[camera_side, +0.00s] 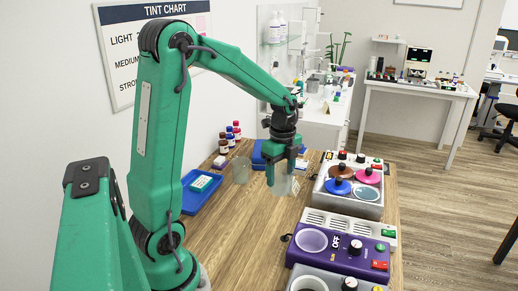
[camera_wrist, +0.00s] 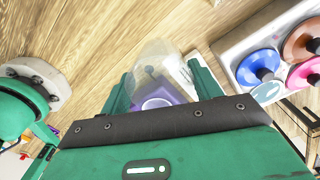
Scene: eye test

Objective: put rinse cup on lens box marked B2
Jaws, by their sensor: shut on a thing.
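My gripper (camera_side: 283,186) hangs above the wooden table and is shut on a clear, see-through cup, the rinse cup (camera_side: 292,186). In the wrist view the cup (camera_wrist: 152,56) shows as a faint dome between my two fingers (camera_wrist: 163,85). A second clear cup (camera_side: 240,170) stands on the table to the left of my gripper. A small pale box with a green mark (camera_side: 202,183) lies in a blue tray (camera_side: 190,204). Another small pale box (camera_side: 220,162) lies behind that tray. I cannot read B2 on any box.
A second blue tray (camera_side: 258,154) lies behind my gripper. Bottles with red and blue caps (camera_side: 232,134) stand by the wall. To the right are a unit with coloured round lids (camera_side: 350,190) and a purple device (camera_side: 340,250). Bare table (camera_side: 235,235) lies in front.

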